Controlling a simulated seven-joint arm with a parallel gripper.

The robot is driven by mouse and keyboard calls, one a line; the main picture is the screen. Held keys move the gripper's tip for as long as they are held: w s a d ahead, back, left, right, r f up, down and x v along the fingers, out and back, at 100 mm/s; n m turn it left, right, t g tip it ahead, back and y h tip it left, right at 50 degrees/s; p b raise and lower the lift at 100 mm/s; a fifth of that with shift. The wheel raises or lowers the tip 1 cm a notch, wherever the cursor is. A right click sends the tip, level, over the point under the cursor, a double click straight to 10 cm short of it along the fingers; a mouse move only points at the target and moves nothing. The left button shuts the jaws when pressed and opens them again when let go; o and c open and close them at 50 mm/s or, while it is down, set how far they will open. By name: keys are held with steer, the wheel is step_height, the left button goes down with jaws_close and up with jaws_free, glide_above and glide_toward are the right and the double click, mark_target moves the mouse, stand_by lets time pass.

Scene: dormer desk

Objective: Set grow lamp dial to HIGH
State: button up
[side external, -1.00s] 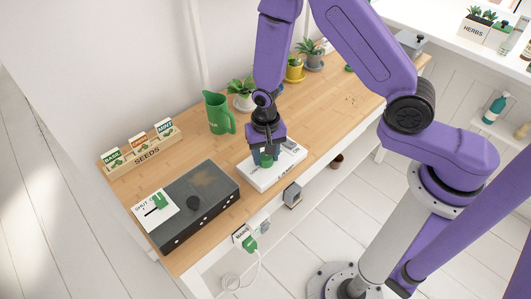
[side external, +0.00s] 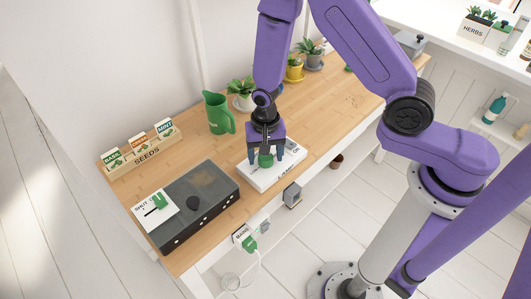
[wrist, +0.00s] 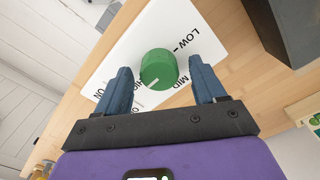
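The grow lamp dial (wrist: 158,66) is a round green knob on a white lamp panel (wrist: 132,52); it also shows in the side external view (side external: 265,161). Its white pointer mark faces down-left in the wrist view, between the MID print and the partly hidden HIGH print. I cannot tell if it sits exactly on HIGH. LOW is printed above right of the knob. My gripper (side external: 266,153) is open, with one blue finger on each side of the knob and a visible gap at both sides.
A dark grey box (side external: 206,185) with a black knob and a white SHUT card stands left of the panel. A green jug (side external: 217,114), a seed rack (side external: 146,150) and potted plants stand behind. A MAINS socket (side external: 241,234) with a green plug is on the desk front.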

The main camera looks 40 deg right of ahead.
mark_target(267, 157)
step_height(267, 157, up, 18)
steer(key=shift+f, duration=0.25)
stand_by(0.7)
steer(key=s+d+r+n, duration=0.2)
steer(key=s+d+n, duration=0.2)
steer(key=s+n, duration=0.5)
steer(key=s+d+r+n, duration=0.2)
steer(key=s+d+n, duration=0.2)
steer(key=s+n, duration=0.6)
steer(key=s, duration=0.4)
steer(key=shift+d+r+n, duration=0.25)
steer(key=shift+r+n, duration=0.05)
steer(key=shift+r, duration=0.1)
